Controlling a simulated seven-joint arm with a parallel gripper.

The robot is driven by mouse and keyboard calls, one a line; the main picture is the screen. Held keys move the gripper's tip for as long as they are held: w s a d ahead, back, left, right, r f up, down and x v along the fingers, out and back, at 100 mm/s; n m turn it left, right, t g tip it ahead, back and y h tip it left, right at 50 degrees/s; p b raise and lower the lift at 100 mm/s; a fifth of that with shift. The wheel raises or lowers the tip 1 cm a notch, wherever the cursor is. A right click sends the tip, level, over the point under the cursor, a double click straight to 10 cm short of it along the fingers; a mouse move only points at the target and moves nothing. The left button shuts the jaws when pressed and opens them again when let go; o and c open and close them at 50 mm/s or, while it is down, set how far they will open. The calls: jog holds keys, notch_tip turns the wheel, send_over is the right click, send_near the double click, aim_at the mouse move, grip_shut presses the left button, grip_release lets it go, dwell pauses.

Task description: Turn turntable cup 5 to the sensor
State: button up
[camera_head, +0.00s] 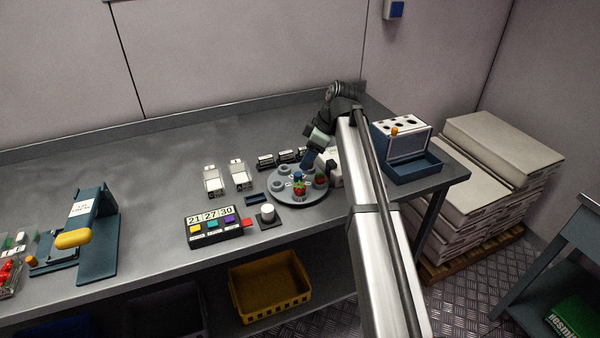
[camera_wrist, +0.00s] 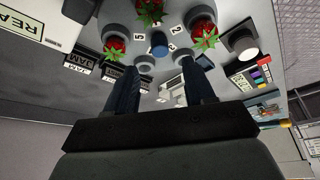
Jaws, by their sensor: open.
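The grey turntable (camera_head: 283,196) stands on the bench and carries several cups around a blue centre knob (camera_head: 297,176). In the wrist view the blue knob (camera_wrist: 159,45) has number labels around it. A label reading 5 (camera_wrist: 139,37) lies toward a cup with a strawberry (camera_wrist: 113,46), seemingly cup 5. Two other strawberries (camera_wrist: 150,12) (camera_wrist: 204,34) sit in cups. A sign beginning "READ" (camera_wrist: 22,25) stands beside the turntable, possibly at the sensor.
A timer box with coloured buttons (camera_head: 214,227) and a white round knob on a dark base (camera_head: 268,212) stand in front. Small black labelled boxes (camera_head: 266,162) stand behind.

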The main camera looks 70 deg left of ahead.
aim_at(299, 174)
jog(key=x, duration=0.7)
jog(key=shift+f, duration=0.15)
grip_shut()
dwell(0.3)
jog(key=shift+w, duration=0.1)
